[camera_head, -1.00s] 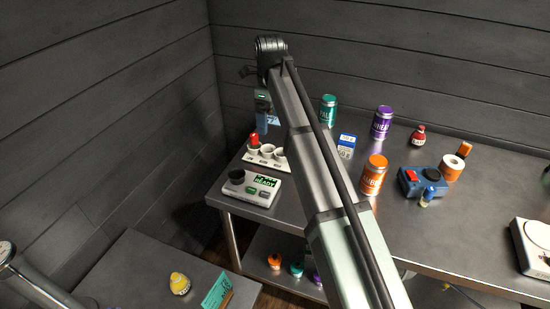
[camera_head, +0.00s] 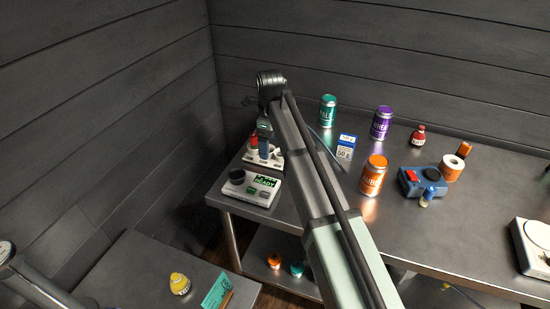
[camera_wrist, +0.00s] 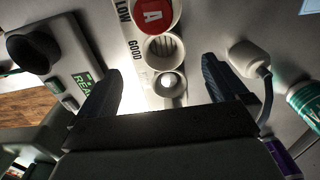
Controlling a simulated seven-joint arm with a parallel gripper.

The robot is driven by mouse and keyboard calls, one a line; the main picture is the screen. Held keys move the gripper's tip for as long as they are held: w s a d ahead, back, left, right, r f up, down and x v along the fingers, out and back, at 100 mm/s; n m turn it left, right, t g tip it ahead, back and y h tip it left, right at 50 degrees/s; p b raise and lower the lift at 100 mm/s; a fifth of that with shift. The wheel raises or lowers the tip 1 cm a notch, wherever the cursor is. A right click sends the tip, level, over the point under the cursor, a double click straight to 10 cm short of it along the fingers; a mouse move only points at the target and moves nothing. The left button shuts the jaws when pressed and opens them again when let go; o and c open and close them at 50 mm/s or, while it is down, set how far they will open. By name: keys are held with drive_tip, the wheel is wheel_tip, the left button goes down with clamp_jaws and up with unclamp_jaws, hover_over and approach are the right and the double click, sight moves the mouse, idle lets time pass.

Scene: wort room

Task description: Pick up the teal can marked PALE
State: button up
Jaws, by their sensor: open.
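The teal can (camera_head: 328,111) stands upright on the metal bench near the back wall, to the right of my arm in the head view. Only part of its lettering is readable there. In the wrist view the teal can (camera_wrist: 303,100) shows at the right edge, partly cut off. My gripper (camera_wrist: 164,85) is open, with two dark fingers apart and nothing between them. It is over the white holder with round cups (camera_wrist: 165,52), to the left of the teal can in the head view.
A purple can (camera_head: 381,123) and an orange can (camera_head: 374,175) stand right of the teal can. A blue-white box (camera_head: 346,146) is in front of it. A white device with a green display (camera_head: 252,187) sits at the bench's left. A cable plug (camera_wrist: 247,60) lies near my right finger.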

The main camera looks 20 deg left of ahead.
sight(271, 154)
drive_tip(key=shift+s+f, duration=0.2)
drive_tip(key=shift+f, duration=2.1)
drive_tip(key=shift+c, duration=0.5)
drive_tip(key=shift+r, duration=0.1)
clamp_jaws()
